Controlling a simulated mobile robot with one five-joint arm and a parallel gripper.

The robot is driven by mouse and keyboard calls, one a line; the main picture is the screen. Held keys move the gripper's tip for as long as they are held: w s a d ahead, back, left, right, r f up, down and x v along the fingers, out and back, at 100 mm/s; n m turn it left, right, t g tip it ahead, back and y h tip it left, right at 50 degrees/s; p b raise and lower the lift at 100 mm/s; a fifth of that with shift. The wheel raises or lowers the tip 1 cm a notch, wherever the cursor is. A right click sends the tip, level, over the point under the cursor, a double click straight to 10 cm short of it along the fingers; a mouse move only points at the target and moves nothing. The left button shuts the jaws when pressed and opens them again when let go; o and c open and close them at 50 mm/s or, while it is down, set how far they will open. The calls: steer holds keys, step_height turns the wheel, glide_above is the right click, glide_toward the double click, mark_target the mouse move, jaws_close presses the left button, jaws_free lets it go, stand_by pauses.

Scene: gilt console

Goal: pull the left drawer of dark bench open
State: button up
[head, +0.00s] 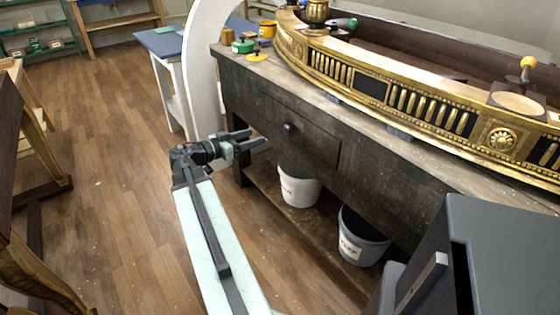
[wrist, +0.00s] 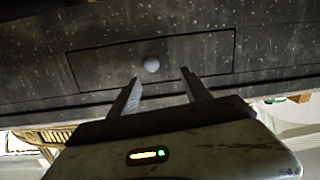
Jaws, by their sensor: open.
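The dark bench (head: 390,182) stands right of centre in the head view, its long worn front facing my arm. Its left drawer (head: 315,143) appears flush with the front and has one dark round knob (head: 288,127). In the wrist view the drawer (wrist: 205,60) shows as an outlined panel, with the knob (wrist: 151,65) near its middle. My gripper (head: 257,139) is open and empty, left of the knob in the head view. In the wrist view its fingers (wrist: 160,76) point at the drawer, with the knob ahead between their lines. Neither finger appears to touch the knob.
A gilt carved piece (head: 400,95) lies along the bench top. A pale curved panel (head: 205,75) rises by the bench's left end. Wooden floor (head: 115,190) is open at left.

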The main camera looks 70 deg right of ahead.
mark_target(284, 128)
steer(key=shift+m+g+h, duration=0.3)
steer(key=shift+m+g, duration=0.5)
steer(key=x, duration=0.3)
steer(key=b+x, duration=0.1)
steer(key=x, duration=0.3)
steer(key=s+x, duration=0.1)
steer(key=x, duration=0.3)
steer(key=shift+s+a+f, duration=0.15)
steer(key=shift+a+f, duration=0.05)
steer(key=shift+f, duration=0.05)
jaws_close()
